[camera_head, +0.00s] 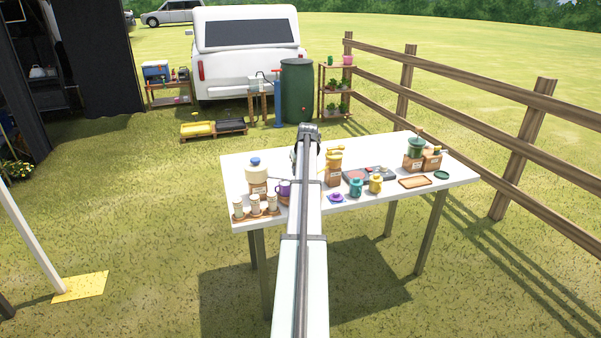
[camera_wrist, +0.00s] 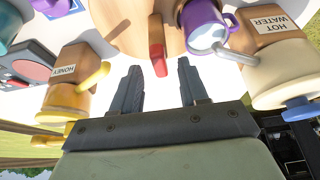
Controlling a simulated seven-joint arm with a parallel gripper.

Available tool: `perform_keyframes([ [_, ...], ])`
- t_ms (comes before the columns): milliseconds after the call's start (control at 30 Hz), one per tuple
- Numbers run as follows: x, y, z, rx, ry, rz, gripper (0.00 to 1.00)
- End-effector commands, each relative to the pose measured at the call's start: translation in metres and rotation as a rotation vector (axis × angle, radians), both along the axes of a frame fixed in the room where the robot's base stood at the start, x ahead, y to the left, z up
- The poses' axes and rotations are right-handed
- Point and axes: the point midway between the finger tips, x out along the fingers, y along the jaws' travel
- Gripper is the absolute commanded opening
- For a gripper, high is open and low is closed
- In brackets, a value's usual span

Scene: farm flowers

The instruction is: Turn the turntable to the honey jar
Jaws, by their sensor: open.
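The round wooden turntable (camera_wrist: 125,22) is at the top middle of the wrist view, with a purple mug (camera_wrist: 203,24) on its right part. A wooden peg (camera_wrist: 156,30) with a red end sticks out from its edge toward my gripper. My gripper (camera_wrist: 159,68) is open, and the red end appears between its fingertips, with no visible grip on it. The honey jar (camera_wrist: 68,101), yellow on a wooden block labelled HONEY, is left of the turntable. It also shows in the head view (camera_head: 334,154). My arm hides most of the turntable there.
The hot water dispenser (camera_wrist: 273,62) stands right of the turntable, its spout near the mug. Several small jars sit in a wooden rack (camera_head: 257,215) at the table's left front. Teal and yellow jars (camera_head: 375,184) stand right of my arm, and a dark tray (camera_head: 381,175) lies behind them.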

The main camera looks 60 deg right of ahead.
Motion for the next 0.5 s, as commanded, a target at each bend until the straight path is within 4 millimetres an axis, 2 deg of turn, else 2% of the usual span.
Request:
perform_keyframes([
  [200,0.0035,-0.0034,-0.0117,0.0,0.0,0.0,0.44],
  [500,0.0037,-0.0034,-0.0125,-0.001,-0.001,0.0,0.44],
])
